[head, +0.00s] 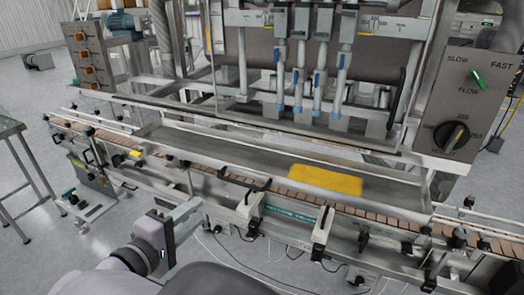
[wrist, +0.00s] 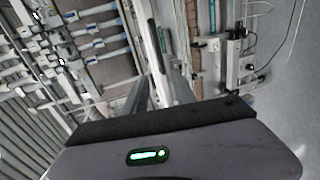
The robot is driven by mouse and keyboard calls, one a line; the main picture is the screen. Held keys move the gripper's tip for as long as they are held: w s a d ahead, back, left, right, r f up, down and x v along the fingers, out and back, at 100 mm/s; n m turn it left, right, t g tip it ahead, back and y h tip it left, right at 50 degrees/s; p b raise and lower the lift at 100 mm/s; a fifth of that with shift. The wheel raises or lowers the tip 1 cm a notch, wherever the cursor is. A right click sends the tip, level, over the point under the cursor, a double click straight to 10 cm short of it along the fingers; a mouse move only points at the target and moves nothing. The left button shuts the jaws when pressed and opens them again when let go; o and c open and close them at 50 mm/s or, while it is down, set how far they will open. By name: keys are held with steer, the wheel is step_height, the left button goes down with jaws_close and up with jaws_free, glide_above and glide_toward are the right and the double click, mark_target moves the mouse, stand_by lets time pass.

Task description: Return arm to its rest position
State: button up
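My gripper (head: 197,208) is in the lower left of the head view, in front of the conveyor and apart from it, with its fingers pointing right. In the wrist view its two grey fingers (wrist: 155,88) stand apart with a gap between them, and nothing shows in the gap. My gripper is open and empty. My arm comes up from the bottom edge of the head view.
The conveyor (head: 280,192) with clamps and rails runs across in front. A yellow cloth-like piece (head: 325,179) lies on the steel tray (head: 235,152). Behind are filler nozzles (head: 318,90). A control panel (head: 470,95) stands right.

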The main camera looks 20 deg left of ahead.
steer(key=w+d+m+g+h, duration=0.1)
steer(key=d+m+g+h, duration=0.55)
steer(key=d, duration=2.25)
steer(key=s+d+m+g+y, duration=0.3)
steer(key=s+d+m+y, duration=0.5)
steer(key=s+m+y, duration=0.2)
steer(key=s+m, duration=0.2)
steer(key=m, duration=0.2)
steer(key=shift+s+f, duration=0.15)
steer(key=shift+f, duration=0.2)
steer(key=shift+m+y, duration=0.25)
